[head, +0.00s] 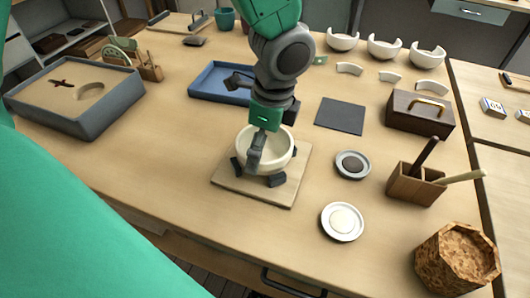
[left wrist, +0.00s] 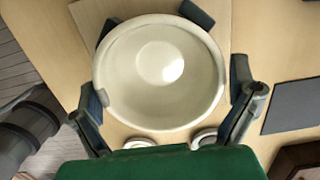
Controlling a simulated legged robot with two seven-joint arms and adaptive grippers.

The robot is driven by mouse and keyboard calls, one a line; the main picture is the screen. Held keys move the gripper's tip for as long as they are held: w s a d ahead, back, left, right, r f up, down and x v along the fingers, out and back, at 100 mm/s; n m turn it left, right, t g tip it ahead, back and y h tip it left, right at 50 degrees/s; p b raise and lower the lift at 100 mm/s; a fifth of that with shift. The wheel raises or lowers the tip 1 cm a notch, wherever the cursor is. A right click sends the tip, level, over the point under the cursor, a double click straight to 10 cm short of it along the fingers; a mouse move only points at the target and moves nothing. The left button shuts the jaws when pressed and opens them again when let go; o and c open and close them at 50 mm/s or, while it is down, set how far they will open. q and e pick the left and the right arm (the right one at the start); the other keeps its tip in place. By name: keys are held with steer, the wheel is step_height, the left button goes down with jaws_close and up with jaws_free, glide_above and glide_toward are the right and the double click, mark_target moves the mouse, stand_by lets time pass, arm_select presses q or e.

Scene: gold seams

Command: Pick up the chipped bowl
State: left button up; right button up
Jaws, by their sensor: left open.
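A cream bowl (head: 281,145) stands upright on a square wooden board (head: 288,192), with dark pads around its base. In the left wrist view the bowl (left wrist: 160,70) fills the middle, empty inside; a small greyish spot shows on its lower left rim, and I cannot tell if it is a chip. My left gripper (head: 262,150) is right over the bowl, open. One finger crosses the bowl's near side in the head view. In the left wrist view the fingers of the gripper (left wrist: 166,98) stand on either side of the bowl; contact is unclear. My right gripper is not in view.
Several white pieces and three white bowls (head: 384,47) are at the back right. A blue tray (head: 207,82) lies behind the board, a sand tray (head: 90,128) at left. Two small dishes (head: 342,222), a wooden holder (head: 405,187) and a cork pot (head: 455,262) stand to the right.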

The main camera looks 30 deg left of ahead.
arm_select(q)
steer(key=shift+d, duration=0.1)
steer(key=c, duration=0.7)
